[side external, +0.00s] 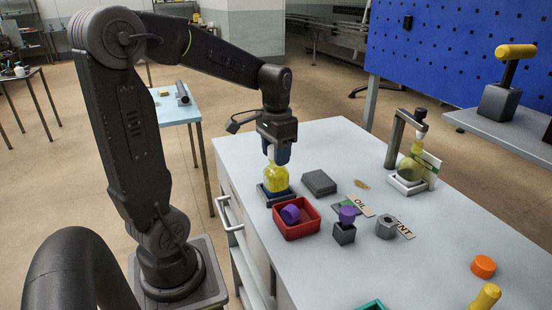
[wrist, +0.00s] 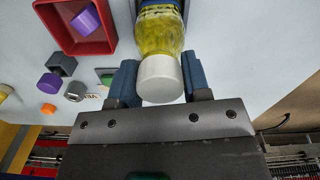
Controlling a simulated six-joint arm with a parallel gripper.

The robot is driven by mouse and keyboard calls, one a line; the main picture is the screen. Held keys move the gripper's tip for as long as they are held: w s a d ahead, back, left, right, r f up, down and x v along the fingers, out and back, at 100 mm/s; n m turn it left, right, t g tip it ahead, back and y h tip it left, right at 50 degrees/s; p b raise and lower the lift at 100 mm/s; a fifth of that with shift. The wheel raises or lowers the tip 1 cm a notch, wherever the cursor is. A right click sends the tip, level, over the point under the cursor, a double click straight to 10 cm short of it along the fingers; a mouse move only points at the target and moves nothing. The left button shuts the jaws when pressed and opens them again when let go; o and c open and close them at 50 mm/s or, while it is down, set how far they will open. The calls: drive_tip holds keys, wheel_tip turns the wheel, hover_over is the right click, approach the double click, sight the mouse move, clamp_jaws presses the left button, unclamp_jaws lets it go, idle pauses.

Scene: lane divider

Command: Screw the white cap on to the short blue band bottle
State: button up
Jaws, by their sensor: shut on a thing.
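The bottle (side external: 276,178) is short and holds yellow liquid. It stands upright in a dark square holder (side external: 268,197) near the table's left edge. In the wrist view the bottle (wrist: 160,35) shows a bluish strip near the top edge of the picture. My gripper (side external: 278,154) is right above the bottle, pointing down. In the wrist view its blue fingers (wrist: 160,82) are shut on both sides of the white cap (wrist: 161,76). The cap is in line with the bottle and appears to be on its mouth. I cannot tell how far it is threaded.
A red tray (side external: 297,232) with a purple piece stands close in front of the holder. A grey block (side external: 319,182) lies to the right. A purple-topped dark block (side external: 344,233) and a grey nut (side external: 386,227) are nearby. Another yellow bottle (side external: 411,168) sits under a stand.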

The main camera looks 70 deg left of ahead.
drive_tip(key=shift+m, duration=1)
drive_tip(key=o, duration=0.6)
drive_tip(key=shift+n, duration=0.9)
drive_tip(key=shift+n, duration=0.9)
